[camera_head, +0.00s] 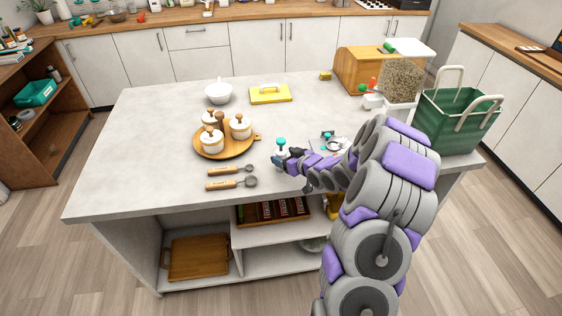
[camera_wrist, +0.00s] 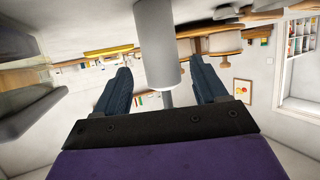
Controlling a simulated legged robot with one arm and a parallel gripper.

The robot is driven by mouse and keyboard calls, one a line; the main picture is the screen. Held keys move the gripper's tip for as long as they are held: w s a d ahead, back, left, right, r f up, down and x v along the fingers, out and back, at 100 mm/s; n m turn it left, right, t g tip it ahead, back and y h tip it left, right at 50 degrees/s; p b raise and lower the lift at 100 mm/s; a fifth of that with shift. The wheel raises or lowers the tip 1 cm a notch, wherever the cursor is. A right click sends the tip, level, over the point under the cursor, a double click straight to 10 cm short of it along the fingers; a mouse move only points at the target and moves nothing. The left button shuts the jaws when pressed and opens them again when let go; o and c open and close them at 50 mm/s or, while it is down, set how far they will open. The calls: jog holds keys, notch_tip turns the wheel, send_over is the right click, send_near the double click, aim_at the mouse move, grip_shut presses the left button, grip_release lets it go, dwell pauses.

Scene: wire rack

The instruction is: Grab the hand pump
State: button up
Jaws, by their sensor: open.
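The hand pump (camera_head: 281,148) appears to be the small white thing with a teal top standing on the island counter, right of the round wooden tray. Its lower part is partly hidden by my gripper (camera_head: 278,160) in the head view. In the wrist view, which looks upside down, a pale cylinder (camera_wrist: 158,45) with a thinner stem, likely the pump, stands between the two dark fingers of my gripper (camera_wrist: 161,66). The fingers are apart, one on each side of it, with visible gaps. I cannot tell how far in depth it lies between them.
The wooden tray (camera_head: 252,137) holds white lidded pots. Two wooden-handled scoops (camera_head: 232,184) lie near the front edge. A white bowl (camera_head: 218,92), a yellow board (camera_head: 270,96), a bread box (camera_head: 366,66) and a green basket (camera_head: 463,125) stand on the counter (camera_head: 130,140).

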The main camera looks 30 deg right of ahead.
jog(key=x, duration=0.2)
jog(key=b+x, duration=0.1)
jog(key=x, duration=0.1)
jog(key=shift+s+a+f, duration=0.1)
jog(key=shift+s+f, duration=0.1)
jog(key=shift+f, duration=0.1)
jog(key=shift+w+f, duration=0.15)
jog(key=shift+w, duration=0.3)
jog(key=shift+c, duration=0.3)
jog(key=c, duration=1.1)
jog(key=shift+o, duration=0.2)
